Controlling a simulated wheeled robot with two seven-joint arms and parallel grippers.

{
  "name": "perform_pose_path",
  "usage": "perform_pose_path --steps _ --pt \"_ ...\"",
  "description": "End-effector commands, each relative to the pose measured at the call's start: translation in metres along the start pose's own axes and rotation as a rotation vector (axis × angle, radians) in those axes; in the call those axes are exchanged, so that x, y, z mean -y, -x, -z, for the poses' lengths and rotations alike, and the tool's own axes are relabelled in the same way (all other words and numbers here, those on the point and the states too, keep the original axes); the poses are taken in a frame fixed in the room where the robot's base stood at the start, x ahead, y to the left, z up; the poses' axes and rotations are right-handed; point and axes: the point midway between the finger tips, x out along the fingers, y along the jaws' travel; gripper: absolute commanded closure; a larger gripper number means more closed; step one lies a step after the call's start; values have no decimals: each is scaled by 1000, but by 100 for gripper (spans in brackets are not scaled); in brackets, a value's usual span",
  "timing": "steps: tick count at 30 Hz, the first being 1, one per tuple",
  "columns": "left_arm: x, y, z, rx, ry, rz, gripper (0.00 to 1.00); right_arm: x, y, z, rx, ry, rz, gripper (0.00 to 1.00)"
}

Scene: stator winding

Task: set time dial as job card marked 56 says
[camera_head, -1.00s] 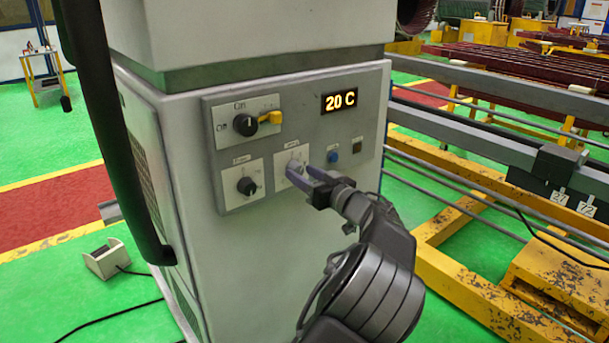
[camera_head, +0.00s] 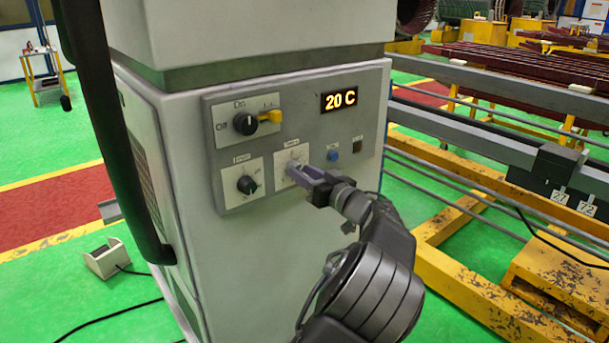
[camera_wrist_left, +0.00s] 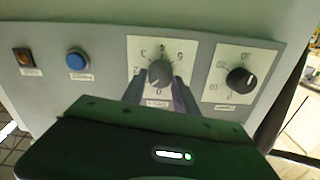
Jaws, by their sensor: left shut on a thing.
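The time dial (camera_wrist_left: 159,72) is a small grey knob on a pale numbered plate, seen in the left wrist view. In the head view its plate (camera_head: 281,170) shows on the grey control panel, with the knob mostly hidden by my fingers. My left gripper (camera_head: 300,177) reaches the dial from the lower right; in the left wrist view (camera_wrist_left: 158,88) its two fingers lie on either side of the knob, shut on it. The pointer's exact setting is too small to read. No job card marked 56 can be made out. My right gripper is not in view.
Left of the time dial is another black dial (camera_head: 247,185). Above it is an on/off switch (camera_head: 245,124) with a yellow piece beside it. A blue button (camera_head: 333,155) is close to my fingers. Rails (camera_head: 480,130) stand at right.

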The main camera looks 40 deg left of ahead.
Motion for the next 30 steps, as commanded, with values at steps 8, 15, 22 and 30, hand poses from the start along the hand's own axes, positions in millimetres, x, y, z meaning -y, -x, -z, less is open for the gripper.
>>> perform_pose_path --steps 8,15,22,30 --pt "-1 0 -2 0 -135 -1 100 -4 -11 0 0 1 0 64" --pt "-1 0 -2 0 -335 -1 100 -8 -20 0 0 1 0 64" --pt "-1 0 -1 0 -553 -1 100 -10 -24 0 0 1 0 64" --pt "-2 0 0 0 -811 0 100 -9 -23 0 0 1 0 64"
